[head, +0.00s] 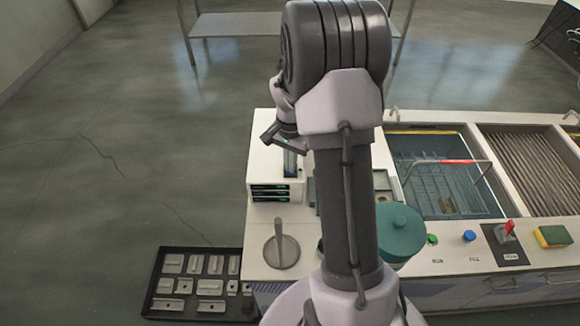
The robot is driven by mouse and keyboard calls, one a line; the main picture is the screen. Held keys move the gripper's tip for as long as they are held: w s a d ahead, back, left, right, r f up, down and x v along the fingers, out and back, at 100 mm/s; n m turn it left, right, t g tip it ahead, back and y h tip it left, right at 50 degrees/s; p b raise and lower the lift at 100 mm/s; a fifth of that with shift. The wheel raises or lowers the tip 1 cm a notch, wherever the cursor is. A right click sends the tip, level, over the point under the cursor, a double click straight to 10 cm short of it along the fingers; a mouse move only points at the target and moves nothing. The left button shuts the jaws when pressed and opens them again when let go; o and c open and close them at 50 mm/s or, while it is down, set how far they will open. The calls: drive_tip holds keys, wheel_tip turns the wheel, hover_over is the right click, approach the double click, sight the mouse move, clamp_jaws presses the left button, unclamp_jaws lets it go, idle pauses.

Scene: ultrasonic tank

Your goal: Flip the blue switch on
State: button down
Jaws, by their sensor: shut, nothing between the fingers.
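A blue round knob or button (469,236) is on the white front ledge of the tank bench, at the right. It sits between a green button (432,239) and a red lever switch (508,228) on a black plate. The blue one's on or off position cannot be told. My gripper (285,138) is shut and empty, partly hidden by my arm. It is over the white box at the bench's left, far to the left of the blue knob and apart from it.
The tank (432,130) holds a wire basket with a red handle. A teal round lid (398,232) is left of the buttons, and a yellow-green sponge (552,237) is at right. A white box (265,165) and grey disc stand (281,251) are left. A dark parts tray (152,290) lies lower left.

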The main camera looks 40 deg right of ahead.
drive_tip(key=shift+f, duration=0.15)
wheel_tip(320, 180, up, 7)
drive_tip(key=p, duration=0.5)
idle(0.4)
